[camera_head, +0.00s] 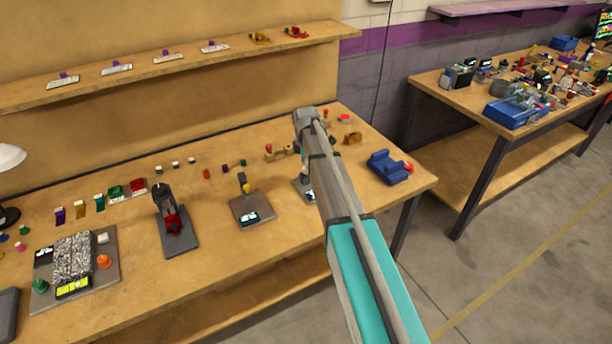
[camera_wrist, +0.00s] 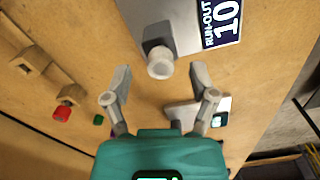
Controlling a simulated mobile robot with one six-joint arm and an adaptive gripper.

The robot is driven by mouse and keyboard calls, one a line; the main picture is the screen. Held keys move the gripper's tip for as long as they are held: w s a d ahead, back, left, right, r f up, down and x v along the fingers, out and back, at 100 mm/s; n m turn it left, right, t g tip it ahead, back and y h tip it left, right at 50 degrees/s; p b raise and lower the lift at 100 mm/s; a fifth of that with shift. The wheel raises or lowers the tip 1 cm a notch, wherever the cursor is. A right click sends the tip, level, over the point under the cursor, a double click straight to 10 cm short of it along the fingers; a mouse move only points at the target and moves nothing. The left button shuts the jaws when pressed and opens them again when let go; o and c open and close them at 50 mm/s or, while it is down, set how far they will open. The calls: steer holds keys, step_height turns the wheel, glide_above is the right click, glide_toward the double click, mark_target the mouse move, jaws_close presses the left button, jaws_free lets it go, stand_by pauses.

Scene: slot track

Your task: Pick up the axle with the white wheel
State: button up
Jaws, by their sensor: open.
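My gripper (camera_wrist: 160,80) is open in the wrist view, with nothing between its fingers. A pale round piece (camera_wrist: 161,65) on a dark grey block (camera_wrist: 157,34) lies just beyond and between the fingertips, apart from them. The block sits on a grey plate labelled RUN-OUT 10 (camera_wrist: 182,12). I cannot tell whether the pale piece is the white wheel or part of the fixture; no axle shows clearly. In the head view my arm covers my gripper and part of a small fixture plate (camera_head: 301,190) below it.
A wooden stand (camera_wrist: 33,62) with a red piece (camera_wrist: 63,112) lies left in the wrist view. A blue holder (camera_head: 388,167) stands at the bench's right end. A black plate fixture (camera_head: 180,243) and a brown plate fixture (camera_head: 250,211) stand left of my arm.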

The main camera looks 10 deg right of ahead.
steer(key=shift+f+b, duration=0.6)
steer(key=shift+f, duration=0.3)
jaws_close()
